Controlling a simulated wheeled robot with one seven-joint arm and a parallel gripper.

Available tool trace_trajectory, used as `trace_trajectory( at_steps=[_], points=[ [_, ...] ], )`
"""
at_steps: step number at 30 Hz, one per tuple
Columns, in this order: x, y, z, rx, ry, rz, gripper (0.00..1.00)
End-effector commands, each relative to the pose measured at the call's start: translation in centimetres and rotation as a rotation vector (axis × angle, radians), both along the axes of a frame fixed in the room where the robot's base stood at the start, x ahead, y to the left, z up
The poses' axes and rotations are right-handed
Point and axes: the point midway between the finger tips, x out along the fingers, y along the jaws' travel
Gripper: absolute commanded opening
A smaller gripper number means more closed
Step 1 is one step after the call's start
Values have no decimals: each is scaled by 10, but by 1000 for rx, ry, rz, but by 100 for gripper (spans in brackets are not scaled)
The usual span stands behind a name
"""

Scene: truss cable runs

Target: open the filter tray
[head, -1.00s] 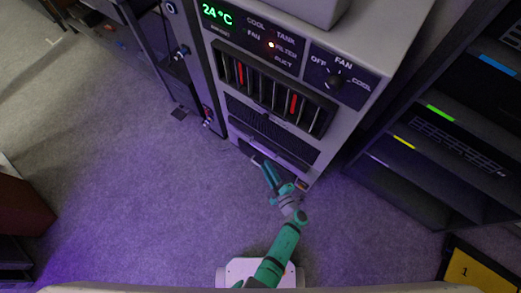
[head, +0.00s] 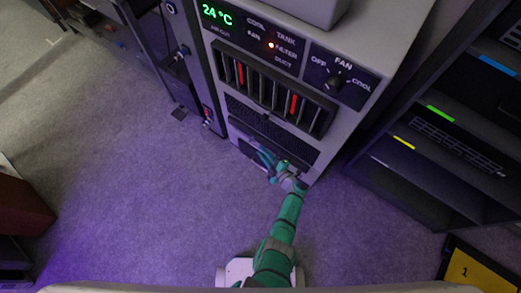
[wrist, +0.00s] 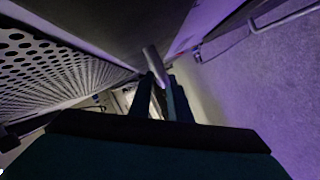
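The grey cabinet's lower front has a dark perforated panel (head: 250,117) below the slotted row. I cannot tell for sure which panel is the filter tray. My gripper (head: 262,155) is at the cabinet's lower front, and my arm hides part of that area. In the wrist view, my gripper's two dark fingers (wrist: 161,85) are close together with a narrow gap. A grey bar (wrist: 155,64), probably a handle, reaches in between the fingertips. I cannot tell whether they press on it. A perforated surface (wrist: 50,65) lies to their left.
A slotted row (head: 272,88) with red strips and a fan knob (head: 334,82) sit higher on the cabinet. A dark rack (head: 440,150) stands close at right, another (head: 165,60) at left. Carpet (head: 130,190) is clear at left. A yellow sign (head: 470,272) is at lower right.

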Motion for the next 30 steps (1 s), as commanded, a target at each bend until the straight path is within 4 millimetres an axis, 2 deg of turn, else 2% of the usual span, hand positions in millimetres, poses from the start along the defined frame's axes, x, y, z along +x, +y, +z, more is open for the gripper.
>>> trace_trajectory(
  at_steps=[6, 17, 19, 30],
  points=[
    [14, 10, -4, 0, 2, -1, 17],
    [17, 10, -5, 0, 0, -4, 17],
    [17, 11, -5, 0, 0, -2, 0],
    [11, 20, -5, 2, 1, 8, 0]
  ],
)
